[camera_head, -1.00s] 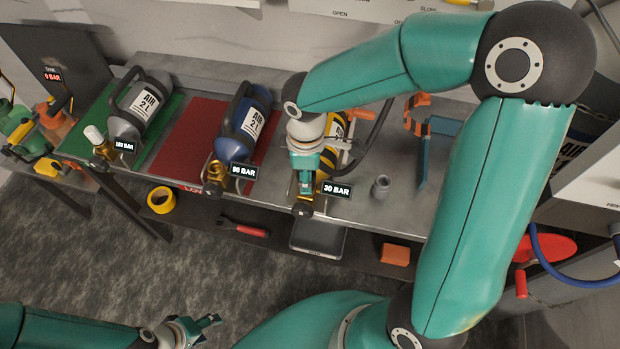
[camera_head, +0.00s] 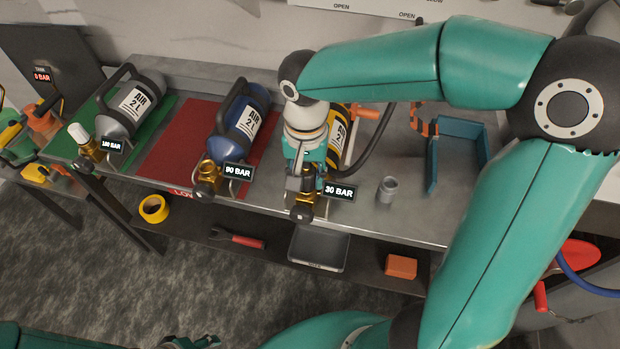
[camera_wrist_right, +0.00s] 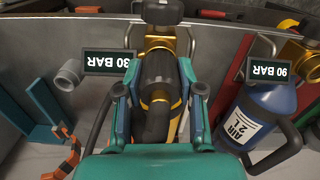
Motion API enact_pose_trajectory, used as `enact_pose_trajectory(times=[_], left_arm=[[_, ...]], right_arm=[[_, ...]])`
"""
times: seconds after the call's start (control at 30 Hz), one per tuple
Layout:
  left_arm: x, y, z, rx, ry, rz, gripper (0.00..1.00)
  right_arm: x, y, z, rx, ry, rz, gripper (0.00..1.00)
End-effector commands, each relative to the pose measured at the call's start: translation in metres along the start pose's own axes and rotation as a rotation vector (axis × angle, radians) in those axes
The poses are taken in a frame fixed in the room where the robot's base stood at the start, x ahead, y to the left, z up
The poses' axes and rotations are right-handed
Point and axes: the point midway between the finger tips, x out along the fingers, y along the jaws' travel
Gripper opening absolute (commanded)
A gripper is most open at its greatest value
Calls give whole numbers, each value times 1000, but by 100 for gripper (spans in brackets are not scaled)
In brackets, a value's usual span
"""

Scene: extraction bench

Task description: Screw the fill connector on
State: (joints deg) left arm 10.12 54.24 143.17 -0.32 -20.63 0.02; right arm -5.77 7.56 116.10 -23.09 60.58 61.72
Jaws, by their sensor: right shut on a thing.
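My right gripper (camera_head: 303,182) is at the brass valve (camera_head: 301,205) of the yellow-and-black air cylinder (camera_head: 338,128) with the 30 BAR display (camera_head: 339,191). In the right wrist view its fingers (camera_wrist_right: 160,92) are shut on the black fill connector (camera_wrist_right: 156,72) with a dark hose. The connector points at the brass valve (camera_wrist_right: 172,38); whether the threads are engaged cannot be seen. My left gripper (camera_head: 193,342) shows only partly at the bottom edge, away from the bench; its opening is unclear.
A blue 90 BAR cylinder (camera_head: 242,120) lies on a red mat and a grey 180 BAR cylinder (camera_head: 133,103) on a green one. A grey cap-like piece (camera_head: 387,189) stands right of the valve. The shelf below holds loose items.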

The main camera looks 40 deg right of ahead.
Motion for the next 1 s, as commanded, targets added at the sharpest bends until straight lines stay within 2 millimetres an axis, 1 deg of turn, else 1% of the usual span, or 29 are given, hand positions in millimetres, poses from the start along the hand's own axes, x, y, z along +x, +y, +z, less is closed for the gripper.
enact_pose_trajectory(times=[0.03, 0.2, 0.3, 0.4, 0.57, 0.6, 0.73, 0.77, 1.0], left_arm=[[5, -2, 0, 0, 0, 0, 52], [11, -4, 0, 0, 0, 0, 52], [12, -4, 0, 0, 0, 0, 52], [12, -4, 0, 0, 0, 0, 52], [12, -4, 0, 0, 0, 0, 52], [12, -4, 0, 0, 0, 0, 52], [12, -4, 0, 0, 0, 0, 52], [12, -4, 0, 0, 0, 0, 52], [12, -4, 0, 0, 0, 0, 52]], right_arm=[[2, -1, -1, 72, 4, -6, 0], [1, -1, -1, 321, 3, -5, 0], [0, -1, -1, 407, 2, -5, 0], [0, -1, -1, 439, 2, -5, 0], [0, -1, -1, 439, 2, -4, 0], [0, -1, -1, 438, 2, -4, 39], [0, -1, 0, 437, 1, -4, 61], [0, -1, 0, 436, 1, -3, 65], [0, -1, 0, 435, 0, -1, 65]])
